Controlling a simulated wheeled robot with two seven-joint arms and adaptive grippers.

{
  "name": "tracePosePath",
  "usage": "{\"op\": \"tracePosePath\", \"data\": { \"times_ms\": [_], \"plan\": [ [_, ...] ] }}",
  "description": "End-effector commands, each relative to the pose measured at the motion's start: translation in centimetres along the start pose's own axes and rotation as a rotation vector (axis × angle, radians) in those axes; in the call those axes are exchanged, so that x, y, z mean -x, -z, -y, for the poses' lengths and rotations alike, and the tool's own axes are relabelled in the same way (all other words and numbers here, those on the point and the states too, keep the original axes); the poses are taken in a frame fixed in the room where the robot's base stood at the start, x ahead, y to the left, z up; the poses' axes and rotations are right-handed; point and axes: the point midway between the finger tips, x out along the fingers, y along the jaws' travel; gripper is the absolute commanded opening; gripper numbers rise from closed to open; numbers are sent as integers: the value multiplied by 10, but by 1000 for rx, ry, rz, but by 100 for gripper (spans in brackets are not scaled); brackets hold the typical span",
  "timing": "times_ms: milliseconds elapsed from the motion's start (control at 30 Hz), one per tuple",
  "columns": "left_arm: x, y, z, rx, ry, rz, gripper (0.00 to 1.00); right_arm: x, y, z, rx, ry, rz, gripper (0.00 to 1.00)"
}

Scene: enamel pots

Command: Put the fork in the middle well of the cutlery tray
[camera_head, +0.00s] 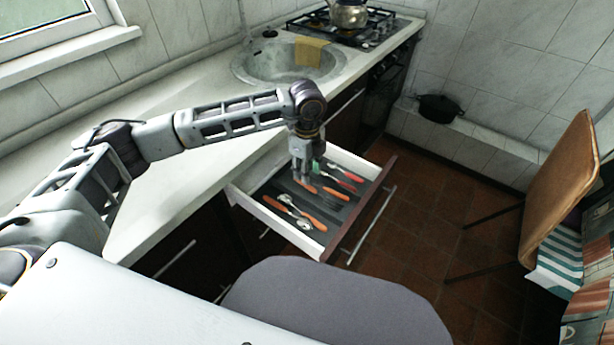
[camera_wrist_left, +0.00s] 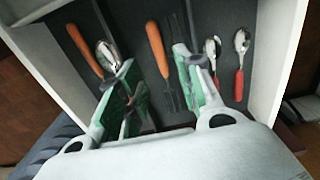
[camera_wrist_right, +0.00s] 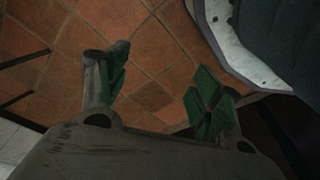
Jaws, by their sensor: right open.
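The cutlery tray (camera_head: 272,187) is dark grey and lies in the pulled-out drawer. My left gripper (camera_head: 302,182) points down over its middle part. In the left wrist view that gripper (camera_wrist_left: 162,80) has its fingers apart, with nothing clearly held between them. More orange shows behind the left finger. My right gripper (camera_wrist_right: 155,90) is open and empty above the floor tiles.
The left well holds a metal spoon (camera_wrist_left: 107,55) and an orange-handled piece (camera_wrist_left: 84,50). Red-handled spoons (camera_wrist_left: 240,65) lie at the right. The white drawer wall (camera_head: 250,207) surrounds the tray.

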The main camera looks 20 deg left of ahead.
Motion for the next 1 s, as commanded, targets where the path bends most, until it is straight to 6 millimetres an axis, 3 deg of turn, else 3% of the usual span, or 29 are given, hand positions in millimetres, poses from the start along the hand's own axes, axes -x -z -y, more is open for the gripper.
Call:
{"op": "tracePosePath", "data": {
  "times_ms": [200, 400, 1000],
  "plan": [
    [34, 0, 1, 1, 3, 0, 35, -8, 4, -5, 0, -8, -18, 66],
    [53, 0, 0, 1, 1, 0, 35, -16, -2, -7, -1, -11, -17, 66],
    [60, 0, 0, 1, 0, 0, 35, -20, -8, -8, -1, -13, -10, 66]
  ]
}}
